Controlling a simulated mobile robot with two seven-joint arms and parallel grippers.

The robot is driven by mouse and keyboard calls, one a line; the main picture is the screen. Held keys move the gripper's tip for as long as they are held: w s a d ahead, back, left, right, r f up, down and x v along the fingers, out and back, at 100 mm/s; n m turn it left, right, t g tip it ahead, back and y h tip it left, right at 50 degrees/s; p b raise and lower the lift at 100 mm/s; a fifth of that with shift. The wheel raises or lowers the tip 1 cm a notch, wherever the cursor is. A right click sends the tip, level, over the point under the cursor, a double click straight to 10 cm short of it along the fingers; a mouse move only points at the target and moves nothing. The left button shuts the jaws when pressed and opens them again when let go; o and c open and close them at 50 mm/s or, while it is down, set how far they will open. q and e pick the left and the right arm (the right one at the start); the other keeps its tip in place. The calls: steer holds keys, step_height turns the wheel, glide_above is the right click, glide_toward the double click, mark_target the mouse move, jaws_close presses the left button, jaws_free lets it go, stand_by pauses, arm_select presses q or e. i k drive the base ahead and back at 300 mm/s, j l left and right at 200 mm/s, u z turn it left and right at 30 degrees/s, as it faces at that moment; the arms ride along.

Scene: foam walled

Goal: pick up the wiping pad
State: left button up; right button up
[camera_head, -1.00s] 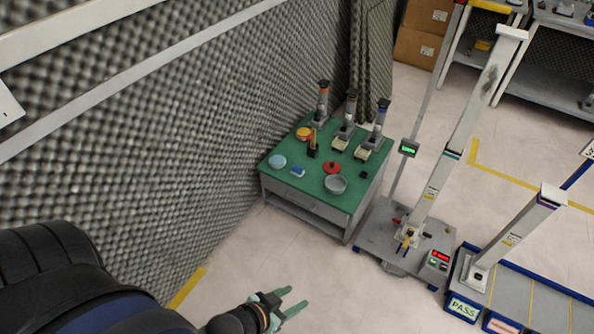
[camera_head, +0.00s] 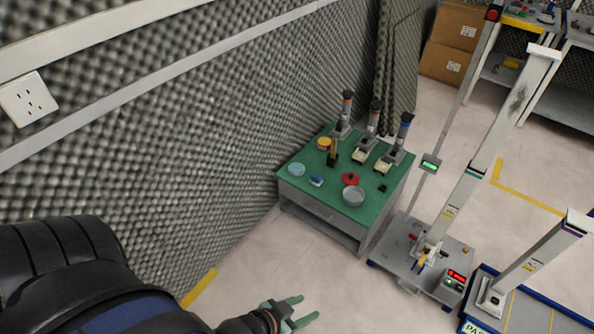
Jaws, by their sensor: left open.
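A small blue block (camera_head: 316,181), which looks like the wiping pad, lies on the green-topped table (camera_head: 322,205) near its front left. A light blue round dish (camera_head: 296,170) lies just left of it. My left gripper (camera_head: 295,311) is at the bottom of the picture, low over the floor, with its two green fingers apart and nothing between them. It is well short of the table and the pad. My right gripper is not in view.
The table also holds a grey bowl (camera_head: 353,195), a red lid-like item (camera_head: 350,179), a yellow-topped tin (camera_head: 324,143) and several upright devices at the back. The foam wall (camera_head: 190,160) borders the left. A post stand (camera_head: 425,255) stands to the right. Floor before the table is clear.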

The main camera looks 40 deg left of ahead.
mark_target(314, 179)
steer(key=i+j, duration=0.35)
steer(key=j, duration=0.15)
steer(key=i+j, duration=0.3)
steer(key=j, duration=0.2)
steer(key=i+j, duration=0.35)
steer(key=j, duration=0.2)
steer(key=i+j, duration=0.5)
steer(key=i, duration=0.2)
steer(key=u, duration=0.05)
